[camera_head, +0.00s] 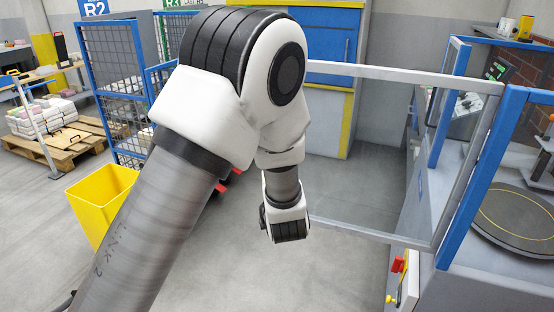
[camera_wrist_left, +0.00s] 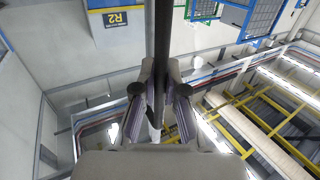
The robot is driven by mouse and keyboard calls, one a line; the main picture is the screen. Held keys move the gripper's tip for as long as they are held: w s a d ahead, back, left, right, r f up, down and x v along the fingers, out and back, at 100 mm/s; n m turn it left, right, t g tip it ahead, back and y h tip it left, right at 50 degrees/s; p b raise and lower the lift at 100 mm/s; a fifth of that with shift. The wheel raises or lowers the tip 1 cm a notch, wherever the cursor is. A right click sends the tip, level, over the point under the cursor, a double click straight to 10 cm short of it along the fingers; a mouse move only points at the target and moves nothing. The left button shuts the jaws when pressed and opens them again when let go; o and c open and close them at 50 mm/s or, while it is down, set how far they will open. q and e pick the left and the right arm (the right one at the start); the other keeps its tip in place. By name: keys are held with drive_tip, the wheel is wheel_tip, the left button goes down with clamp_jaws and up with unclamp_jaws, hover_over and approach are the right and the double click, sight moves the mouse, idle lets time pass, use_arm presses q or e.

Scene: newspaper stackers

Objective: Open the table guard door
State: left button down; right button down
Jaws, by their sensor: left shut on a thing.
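The table guard door (camera_head: 375,71) is a clear panel in a light grey frame. In the head view it stands out to the left from the blue post (camera_head: 482,180) of the machine table (camera_head: 440,290), swung out from the table's side. Its left end is hidden behind my left arm. My left gripper does not show in the head view, where my arm covers it. In the left wrist view my left gripper (camera_wrist_left: 161,112) has its two fingers closed on a dark upright bar (camera_wrist_left: 163,35), which looks like part of the door frame. My right gripper is in no view.
A yellow bin (camera_head: 100,200) stands on the floor at left, near blue mesh cages (camera_head: 115,80). A pallet with stacks (camera_head: 50,125) is farther left. A blue and grey cabinet (camera_head: 330,45) stands behind the door. A round dark plate (camera_head: 515,220) lies on the table. The grey floor in front is clear.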

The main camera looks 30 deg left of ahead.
use_arm(q)
drive_tip(key=shift+s+d+r, duration=0.1)
drive_tip(key=shift+s, duration=0.15)
drive_tip(key=c, duration=1.2)
unclamp_jaws()
wheel_tip(320, 180, up, 10)
